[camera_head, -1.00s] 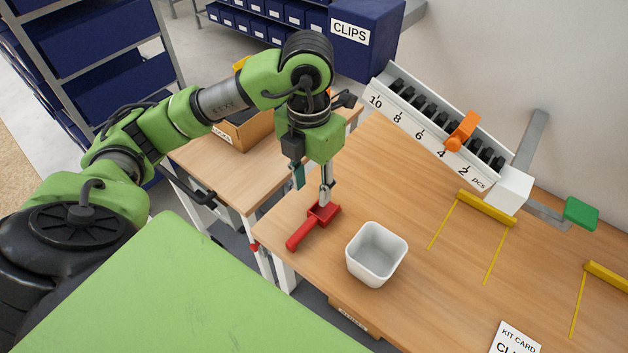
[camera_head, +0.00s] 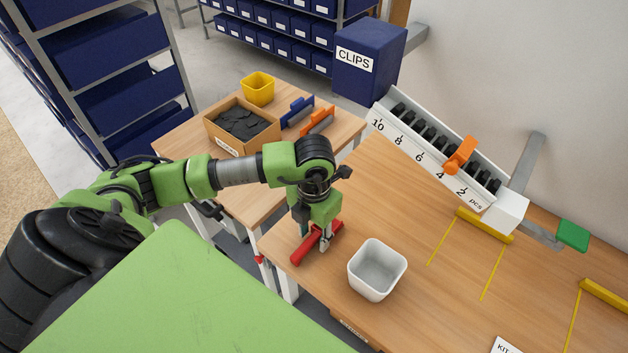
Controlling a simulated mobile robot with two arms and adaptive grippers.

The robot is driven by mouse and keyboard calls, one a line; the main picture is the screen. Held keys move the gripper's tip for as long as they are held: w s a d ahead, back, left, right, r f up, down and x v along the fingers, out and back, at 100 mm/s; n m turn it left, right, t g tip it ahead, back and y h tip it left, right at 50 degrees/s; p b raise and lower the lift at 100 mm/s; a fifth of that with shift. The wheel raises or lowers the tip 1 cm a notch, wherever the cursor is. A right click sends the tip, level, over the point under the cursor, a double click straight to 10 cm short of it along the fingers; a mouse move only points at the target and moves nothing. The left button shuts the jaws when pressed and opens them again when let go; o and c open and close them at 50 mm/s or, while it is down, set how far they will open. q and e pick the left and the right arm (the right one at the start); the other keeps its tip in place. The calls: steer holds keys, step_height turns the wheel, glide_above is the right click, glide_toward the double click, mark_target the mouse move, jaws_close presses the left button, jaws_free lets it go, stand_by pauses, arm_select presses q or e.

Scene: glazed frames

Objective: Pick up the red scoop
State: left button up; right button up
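The red scoop (camera_head: 303,253) lies on the wooden workbench (camera_head: 400,210) near its left edge, handle toward the lower left. My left gripper (camera_head: 314,240) points down over it, low at bench height. Its two fingers look apart, one on each side of the scoop near where handle and bowl meet. The gripper hides part of the scoop, and contact cannot be made out. My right gripper is not in view.
A white square bin (camera_head: 377,270) stands just right of the scoop. A numbered white rack (camera_head: 430,150) with an orange slider is behind. A side table holds a cardboard box (camera_head: 240,125) and a yellow bin (camera_head: 258,89). Yellow markers (camera_head: 485,225) lie at right.

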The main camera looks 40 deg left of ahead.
arm_select(q)
steer(key=shift+f, duration=0.35)
jaws_close()
steer(key=shift+r, duration=0.1)
